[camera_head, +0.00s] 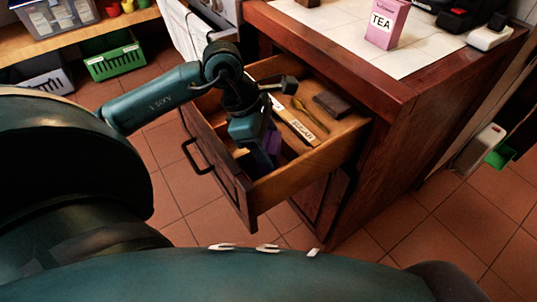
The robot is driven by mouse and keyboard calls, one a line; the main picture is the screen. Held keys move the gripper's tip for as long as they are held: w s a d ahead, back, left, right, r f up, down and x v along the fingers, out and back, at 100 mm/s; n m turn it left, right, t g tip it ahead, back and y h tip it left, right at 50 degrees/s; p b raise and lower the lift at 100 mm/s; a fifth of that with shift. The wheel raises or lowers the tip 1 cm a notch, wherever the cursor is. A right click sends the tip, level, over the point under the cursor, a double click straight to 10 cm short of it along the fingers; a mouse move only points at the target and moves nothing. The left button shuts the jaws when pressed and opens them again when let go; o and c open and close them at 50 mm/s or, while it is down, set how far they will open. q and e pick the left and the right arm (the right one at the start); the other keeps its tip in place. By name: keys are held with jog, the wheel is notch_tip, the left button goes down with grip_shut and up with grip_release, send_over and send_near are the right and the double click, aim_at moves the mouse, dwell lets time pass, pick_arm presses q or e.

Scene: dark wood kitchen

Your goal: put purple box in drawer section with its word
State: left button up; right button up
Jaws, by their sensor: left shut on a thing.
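The open wooden drawer (264,192) juts out of the dark wood cabinet. My left gripper (268,152) points down inside its front part, shut on a purple box (273,142). Most of the box is hidden by the gripper, so I cannot tell whether it touches the drawer floor. A pale divider with a word label (302,130) runs along the drawer; the word is too small to read surely. Behind it lie a spoon (313,117) and a dark brown block (332,104). My right gripper is not in view.
A pinkish-purple box marked TEA (388,22) stands on the white-tiled counter (345,38), near black appliances (462,14). The drawer's black handle (190,155) sticks out in front. A green basket (115,62) is at the back left. Tiled floor (420,225) is clear at right.

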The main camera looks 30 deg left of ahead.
pick_arm(q)
jog(key=shift+f, duration=1.55)
jog(key=shift+f+b, duration=0.1)
jog(key=shift+b, duration=0.2)
jog(key=shift+f, duration=0.1)
jog(key=o, duration=0.8)
jog(key=shift+c, duration=0.2)
